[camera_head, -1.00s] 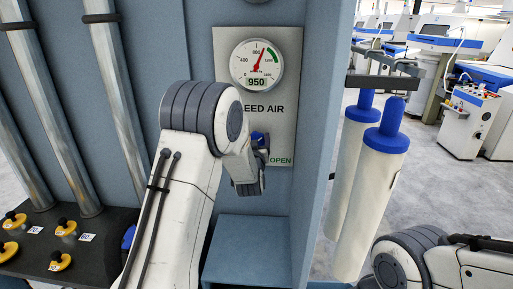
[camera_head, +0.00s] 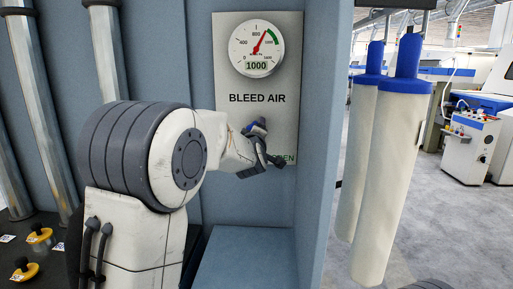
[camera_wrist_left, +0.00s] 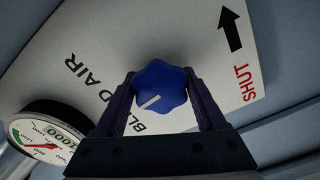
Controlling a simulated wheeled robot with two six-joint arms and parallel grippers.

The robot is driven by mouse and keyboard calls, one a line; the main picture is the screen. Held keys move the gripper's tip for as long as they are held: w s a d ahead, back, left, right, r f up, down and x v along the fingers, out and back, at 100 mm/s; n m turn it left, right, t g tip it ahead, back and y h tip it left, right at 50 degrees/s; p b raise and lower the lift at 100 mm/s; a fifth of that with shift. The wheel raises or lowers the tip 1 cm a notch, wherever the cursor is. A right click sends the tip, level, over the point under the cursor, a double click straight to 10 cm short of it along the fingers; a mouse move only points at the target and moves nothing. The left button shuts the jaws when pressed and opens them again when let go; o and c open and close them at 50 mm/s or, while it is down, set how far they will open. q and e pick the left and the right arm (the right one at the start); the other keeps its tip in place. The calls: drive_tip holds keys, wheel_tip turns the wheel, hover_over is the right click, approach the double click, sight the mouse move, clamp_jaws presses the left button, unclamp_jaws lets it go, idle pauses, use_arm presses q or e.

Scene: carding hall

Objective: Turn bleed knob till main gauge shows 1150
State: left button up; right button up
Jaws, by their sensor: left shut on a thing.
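The main gauge (camera_head: 257,48) sits at the top of the BLEED AIR plate (camera_head: 285,110) and its digital window reads 1000, with a red needle near the green band. It also shows at the lower left of the left wrist view (camera_wrist_left: 48,136). The blue bleed knob (camera_wrist_left: 160,88) has a lobed rim and a pale pointer line. My left gripper (camera_wrist_left: 163,100) is shut on the knob, one finger on each side. In the head view my left arm partly covers the knob (camera_head: 259,127). My right gripper is not in view.
A blue-grey panel edge (camera_head: 330,150) stands right of the plate, with a ledge (camera_head: 245,265) below. Two white cylinders with blue caps (camera_head: 392,170) hang further right. Yellow knobs (camera_head: 40,236) sit at the lower left.

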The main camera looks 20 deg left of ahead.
use_arm(q)
drive_tip(key=n+b, duration=0.3)
drive_tip(key=b, duration=0.1)
drive_tip(key=n+b, duration=0.2)
drive_tip(key=shift+f+n, duration=0.25)
drive_tip(key=shift+n, duration=0.05)
drive_tip(key=n+b, duration=0.2)
drive_tip(key=shift+n, duration=0.3)
drive_tip(key=shift+r+n+b, duration=0.2)
drive_tip(key=shift+n+b, duration=0.75)
drive_tip(key=shift+n, duration=0.65)
drive_tip(key=o, duration=1.3)
drive_tip(key=shift+b+v, duration=0.5)
drive_tip(key=shift+v, duration=4.7)
